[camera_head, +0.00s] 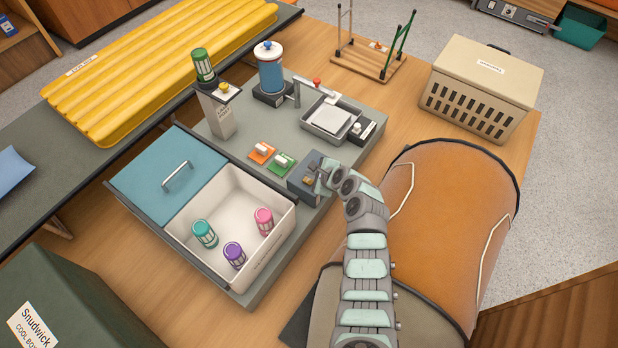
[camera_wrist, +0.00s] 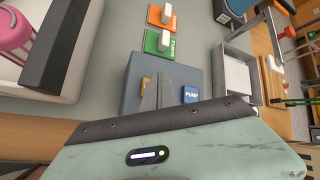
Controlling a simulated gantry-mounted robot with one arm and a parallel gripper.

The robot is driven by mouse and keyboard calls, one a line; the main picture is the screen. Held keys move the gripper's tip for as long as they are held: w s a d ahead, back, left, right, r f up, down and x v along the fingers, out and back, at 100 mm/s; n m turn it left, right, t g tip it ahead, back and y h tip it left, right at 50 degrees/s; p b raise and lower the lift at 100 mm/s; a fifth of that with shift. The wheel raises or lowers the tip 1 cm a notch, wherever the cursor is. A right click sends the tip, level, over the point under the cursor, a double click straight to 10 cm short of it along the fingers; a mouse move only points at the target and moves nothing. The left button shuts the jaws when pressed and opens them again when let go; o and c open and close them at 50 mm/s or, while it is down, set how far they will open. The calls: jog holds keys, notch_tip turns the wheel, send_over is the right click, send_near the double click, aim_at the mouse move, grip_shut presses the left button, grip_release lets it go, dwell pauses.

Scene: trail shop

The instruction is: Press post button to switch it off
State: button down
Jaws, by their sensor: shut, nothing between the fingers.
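A grey box with buttons (camera_head: 296,187) stands at the right front of the grey board. In the wrist view the box (camera_wrist: 135,68) has a yellow button (camera_wrist: 147,82) on the left, its label hidden or unreadable, and a blue button marked PUMP (camera_wrist: 190,95) on the right. My gripper (camera_head: 319,182) is shut and empty over this box. In the wrist view my fingers (camera_wrist: 166,84) point at the box top between the two buttons, close to the yellow one. I cannot tell whether they touch it.
Orange and green switches (camera_head: 262,152) sit behind the box. A white bin (camera_head: 190,238) with several colored lanterns lies to its left. A beige crate (camera_head: 480,85) is at the back right.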

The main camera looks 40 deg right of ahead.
aim_at(311, 181)
jog(key=shift+r+p, duration=2.35)
jog(key=shift+r, duration=0.15)
jog(key=shift+f, duration=0.1)
jog(key=c, duration=2.2)
grip_release()
